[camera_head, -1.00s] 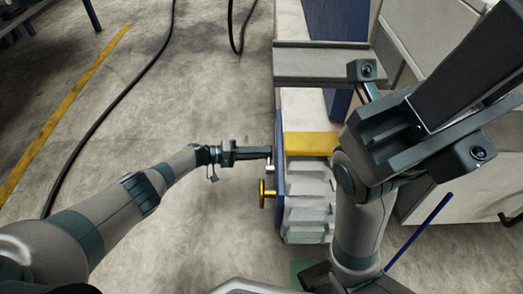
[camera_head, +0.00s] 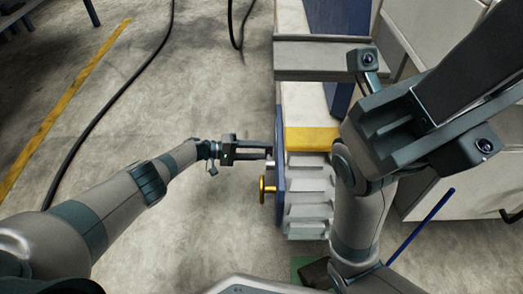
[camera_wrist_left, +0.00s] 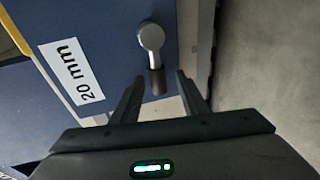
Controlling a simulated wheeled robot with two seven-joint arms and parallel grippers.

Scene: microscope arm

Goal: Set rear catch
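The catch (camera_wrist_left: 152,38) in the left wrist view is a small metal lever with a round head and a dark grip, on a blue panel (camera_wrist_left: 110,25). Its grip end lies between the tips of my left gripper (camera_wrist_left: 160,92). The two fingers stand apart, with a visible gap on each side of the grip. In the head view my left gripper (camera_head: 269,151) reaches the left edge of the blue-sided machine (camera_head: 279,205), and the catch is hidden there. My right arm (camera_head: 360,215) stands over the machine's right side; its fingers cannot be made out.
A brass knob (camera_head: 264,189) sticks out just below my left gripper. A label (camera_wrist_left: 72,72) reading "20 mm" is beside the catch. A yellow band (camera_head: 310,139) crosses the machine, and a grey beam (camera_head: 320,55) lies farther back.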

